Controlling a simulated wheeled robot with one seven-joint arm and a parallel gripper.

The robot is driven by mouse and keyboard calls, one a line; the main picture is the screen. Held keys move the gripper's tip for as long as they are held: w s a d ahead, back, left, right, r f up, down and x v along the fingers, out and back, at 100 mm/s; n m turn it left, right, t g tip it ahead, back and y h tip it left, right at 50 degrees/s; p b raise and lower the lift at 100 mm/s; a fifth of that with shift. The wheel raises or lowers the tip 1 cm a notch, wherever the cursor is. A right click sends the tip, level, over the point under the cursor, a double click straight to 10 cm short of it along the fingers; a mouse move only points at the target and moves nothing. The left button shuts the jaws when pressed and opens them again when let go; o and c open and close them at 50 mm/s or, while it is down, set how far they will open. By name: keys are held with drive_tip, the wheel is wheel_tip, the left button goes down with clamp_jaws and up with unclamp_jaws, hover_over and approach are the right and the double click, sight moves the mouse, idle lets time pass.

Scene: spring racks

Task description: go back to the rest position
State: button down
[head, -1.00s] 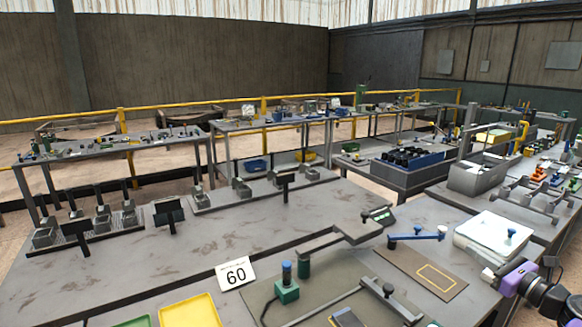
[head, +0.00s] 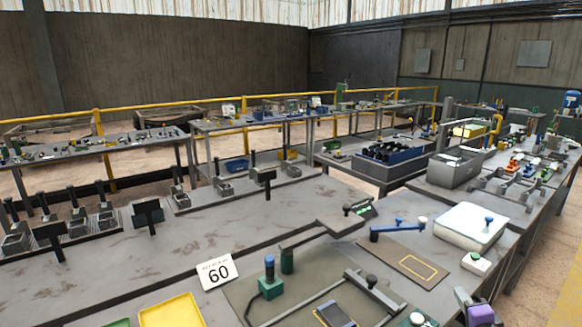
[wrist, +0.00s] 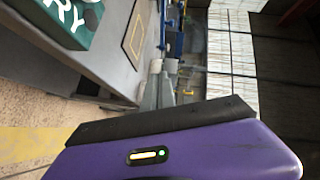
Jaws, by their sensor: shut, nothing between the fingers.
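My gripper (wrist: 164,68) shows in the wrist view as two pale-tipped grey fingers close together above the dark bar and purple housing of my arm. It is shut and empty, held beside the bench edge with floor below. In the head view only a purple part of my arm shows at the bottom right corner; the fingers are not visible there.
The grey bench (head: 120,270) carries a "60" card (head: 217,271), a yellow tray (head: 172,312), a green block with a blue knob (head: 270,284), a blue-handled tool (head: 398,230) and a white box (head: 470,226). Free floor (head: 550,285) lies right of the bench.

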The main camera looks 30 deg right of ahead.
drive_tip(key=s+a+n+t+y+b, duration=0.15)
drive_tip(key=s+a+n, duration=0.35)
drive_tip(key=a, duration=0.7)
drive_tip(key=s+a+f+n+t+y+b, duration=0.1)
drive_tip(key=s+a+n+b, duration=0.15)
drive_tip(key=a+n, duration=0.65)
drive_tip(key=s+a+n+t+y+b, duration=0.15)
drive_tip(key=s+a+n, duration=0.3)
drive_tip(key=a, duration=0.95)
drive_tip(key=s+a+f+n+y+b, duration=0.1)
drive_tip(key=s+a+n+y, duration=0.1)
drive_tip(key=s+a, duration=0.4)
drive_tip(key=s+a+f+n+g+y+b, duration=0.1)
drive_tip(key=s+a+n+y, duration=0.1)
drive_tip(key=s+a+y, duration=0.2)
drive_tip(key=shift+s+a+f+g, duration=0.3)
drive_tip(key=shift+s+a, duration=0.65)
drive_tip(key=shift+a, duration=0.2)
